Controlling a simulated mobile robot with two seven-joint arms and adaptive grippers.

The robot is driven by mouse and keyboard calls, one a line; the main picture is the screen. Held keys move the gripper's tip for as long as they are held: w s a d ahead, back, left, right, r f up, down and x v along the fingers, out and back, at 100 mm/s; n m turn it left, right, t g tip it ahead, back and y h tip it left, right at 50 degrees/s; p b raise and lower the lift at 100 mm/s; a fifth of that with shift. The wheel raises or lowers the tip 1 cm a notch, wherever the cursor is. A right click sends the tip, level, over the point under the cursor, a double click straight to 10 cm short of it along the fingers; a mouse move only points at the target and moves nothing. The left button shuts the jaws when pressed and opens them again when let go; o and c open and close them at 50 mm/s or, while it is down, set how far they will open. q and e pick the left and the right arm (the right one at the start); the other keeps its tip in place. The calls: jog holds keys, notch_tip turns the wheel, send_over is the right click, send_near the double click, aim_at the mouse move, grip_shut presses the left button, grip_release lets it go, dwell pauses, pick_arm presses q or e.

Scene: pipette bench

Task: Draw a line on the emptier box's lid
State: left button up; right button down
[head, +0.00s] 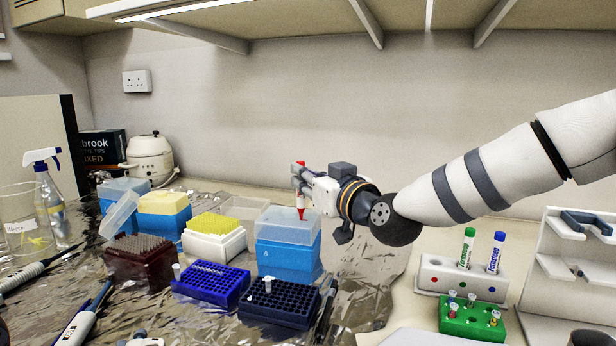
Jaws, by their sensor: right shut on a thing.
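My right gripper (303,182) is shut on a red marker (301,205), held upright with its tip down. The tip is over the clear lid (287,222) of a blue tip box (289,258); I cannot tell if it touches the lid. A second blue box with a pale lid (122,186) stands at the back left. Beside it is a blue box with a yellowish upper part (163,215). How full the lidded boxes are is unclear. No line shows on the lid under the marker. My left gripper is not clearly visible.
Open tip racks, dark red (138,268), white with yellow tips (214,241) and blue (209,287), crowd the foil. A near dark blue rack (278,306) is mostly empty. A white holder (455,284) with green and blue markers and a green tube rack (472,321) stand right.

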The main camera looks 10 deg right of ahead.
dwell(0.8)
notch_tip(320, 180, up, 5)
jog(key=shift+r, duration=0.15)
dwell(0.4)
